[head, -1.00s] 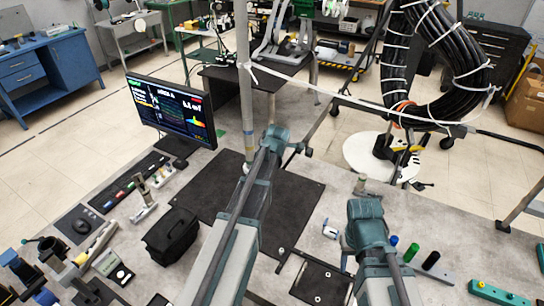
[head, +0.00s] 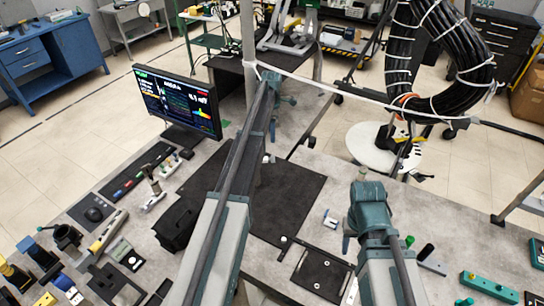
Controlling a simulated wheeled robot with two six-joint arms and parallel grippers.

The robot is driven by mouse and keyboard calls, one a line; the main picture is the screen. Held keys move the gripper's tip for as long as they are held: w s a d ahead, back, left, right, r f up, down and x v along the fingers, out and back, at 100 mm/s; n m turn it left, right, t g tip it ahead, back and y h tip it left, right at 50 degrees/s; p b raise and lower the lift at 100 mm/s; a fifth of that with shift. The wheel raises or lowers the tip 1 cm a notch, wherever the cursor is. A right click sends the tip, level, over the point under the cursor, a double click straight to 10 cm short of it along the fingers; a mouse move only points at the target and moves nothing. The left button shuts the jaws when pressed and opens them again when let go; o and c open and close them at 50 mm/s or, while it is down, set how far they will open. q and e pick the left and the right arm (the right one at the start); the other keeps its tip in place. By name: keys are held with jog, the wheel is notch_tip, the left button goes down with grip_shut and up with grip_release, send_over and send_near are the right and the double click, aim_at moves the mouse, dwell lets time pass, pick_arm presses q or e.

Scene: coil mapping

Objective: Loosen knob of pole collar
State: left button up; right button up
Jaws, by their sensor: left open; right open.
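The upright pole (head: 248,45) rises behind the table at top centre. A thin white rod (head: 350,98) runs from the pole to the right. My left gripper (head: 273,90) is stretched far forward, just right of the pole near the rod's left end. It is open, and I see nothing held; contact with the pole cannot be told. My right gripper (head: 358,205) is open and empty above the right part of the table, well away from the pole.
A monitor (head: 178,100) stands left of the pole. A black mat (head: 290,205) and a black box (head: 177,226) lie on the table (head: 330,172). Hanging black coils (head: 470,70) are at upper right. Small tools crowd the left side.

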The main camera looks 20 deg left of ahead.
aim_at(273, 159)
pick_arm(q)
jog(key=f+b, duration=0.8)
jog(key=f, duration=0.1)
jog(key=f+b, duration=0.4)
jog(key=b, duration=0.1)
jog(key=shift+s+d+f, duration=0.1)
jog(key=shift+s+f, duration=0.15)
grip_shut()
